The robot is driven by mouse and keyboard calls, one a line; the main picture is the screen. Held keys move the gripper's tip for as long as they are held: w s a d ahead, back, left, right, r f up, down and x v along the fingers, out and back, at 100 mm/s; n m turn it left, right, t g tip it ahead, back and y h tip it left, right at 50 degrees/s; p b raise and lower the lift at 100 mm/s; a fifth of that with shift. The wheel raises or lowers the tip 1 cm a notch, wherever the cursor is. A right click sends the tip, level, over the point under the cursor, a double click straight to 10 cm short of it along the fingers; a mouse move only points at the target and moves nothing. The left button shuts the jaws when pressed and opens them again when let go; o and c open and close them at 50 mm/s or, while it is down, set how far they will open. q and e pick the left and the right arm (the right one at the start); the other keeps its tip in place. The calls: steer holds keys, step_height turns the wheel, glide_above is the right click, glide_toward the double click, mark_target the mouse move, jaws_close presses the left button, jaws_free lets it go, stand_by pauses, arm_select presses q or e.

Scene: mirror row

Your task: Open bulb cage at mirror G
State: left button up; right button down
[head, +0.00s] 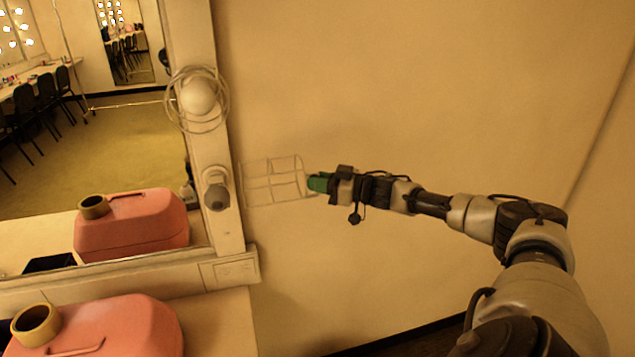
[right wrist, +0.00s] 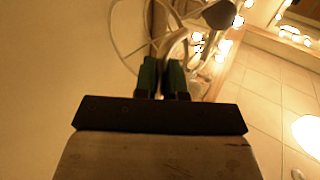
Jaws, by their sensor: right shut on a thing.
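The wire bulb cage (head: 271,182) stands swung out to the right of the lower bulb (head: 216,192) on the mirror's right post, so that bulb is uncovered. My right gripper (head: 314,183), with green fingertips, is shut on the cage's outer right edge. In the right wrist view its fingers (right wrist: 162,78) close at pale wires, and the exact contact is hidden. The mirror (head: 130,150) fills the left of the head view; I see no readable letter on it. My left gripper is not in view.
Above, another bulb (head: 198,96) sits inside a closed round cage. A pink case (head: 110,325) and a tape roll (head: 36,324) are on the counter (head: 222,320) at lower left, and reflect in the mirror. The plain wall (head: 420,90) right of the post is clear.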

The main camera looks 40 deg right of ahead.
steer(key=shift+r, duration=0.15)
steer(key=c, duration=1.2)
jaws_free()
steer(key=shift+c, duration=0.2)
steer(key=b+v, duration=0.4)
steer(key=v, duration=0.7)
